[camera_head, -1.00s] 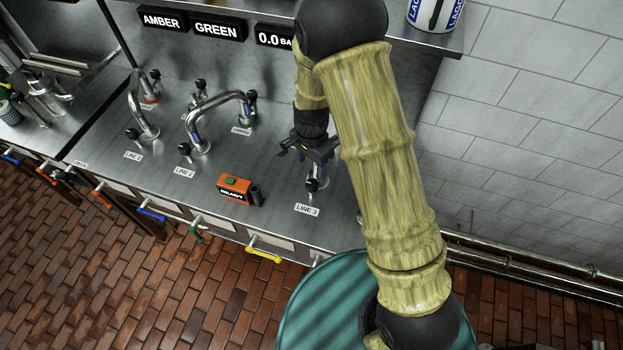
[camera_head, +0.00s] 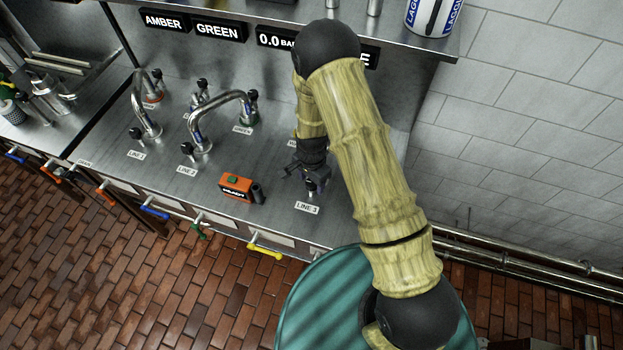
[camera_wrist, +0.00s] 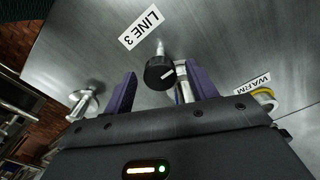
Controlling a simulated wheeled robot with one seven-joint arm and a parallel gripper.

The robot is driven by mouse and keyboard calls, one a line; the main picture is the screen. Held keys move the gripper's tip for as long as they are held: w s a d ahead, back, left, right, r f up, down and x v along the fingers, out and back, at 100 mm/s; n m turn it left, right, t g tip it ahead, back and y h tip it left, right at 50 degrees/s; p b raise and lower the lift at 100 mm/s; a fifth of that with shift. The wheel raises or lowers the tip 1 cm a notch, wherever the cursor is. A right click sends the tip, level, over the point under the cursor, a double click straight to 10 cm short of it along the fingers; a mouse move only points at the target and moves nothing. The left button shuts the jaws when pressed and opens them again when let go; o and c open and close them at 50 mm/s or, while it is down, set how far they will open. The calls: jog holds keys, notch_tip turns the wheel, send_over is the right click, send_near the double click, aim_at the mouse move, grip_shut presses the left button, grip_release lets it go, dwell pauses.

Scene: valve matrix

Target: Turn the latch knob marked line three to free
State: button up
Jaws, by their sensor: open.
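The line three latch knob (camera_wrist: 159,72) is a black round knob with a white mark, on a metal stem beside the LINE 3 label (camera_wrist: 144,27) in the wrist view. In the head view the knob (camera_head: 311,186) shows just above its label (camera_head: 307,208). My gripper (camera_wrist: 163,90) is open, with one purple finger on each side of the knob. I see a gap to the left finger; whether the right finger touches cannot be told. My gripper in the head view (camera_head: 303,174) is small and partly hidden by my wrist.
Curved pipes on lines one (camera_head: 141,105) and two (camera_head: 199,128) stand farther left. A shelf (camera_head: 420,42) overhangs behind.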

jog(key=c, duration=1)
jog(key=shift+n+b, duration=0.45)
jog(key=shift+n, duration=0.05)
jog(key=n+b, duration=0.2)
jog(key=n, duration=0.1)
jog(key=shift+f+n, duration=0.1)
jog(key=shift+n, duration=0.2)
jog(key=n+b, duration=0.2)
jog(key=n, duration=0.2)
jog(key=shift+n+b, duration=0.3)
jog(key=shift+b, duration=0.05)
jog(key=n+b, duration=0.1)
jog(key=n, duration=0.3)
jog(key=shift+n+b, duration=0.3)
jog(key=shift+b, duration=0.05)
jog(key=n, duration=0.4)
jog(key=shift+b, duration=0.4)
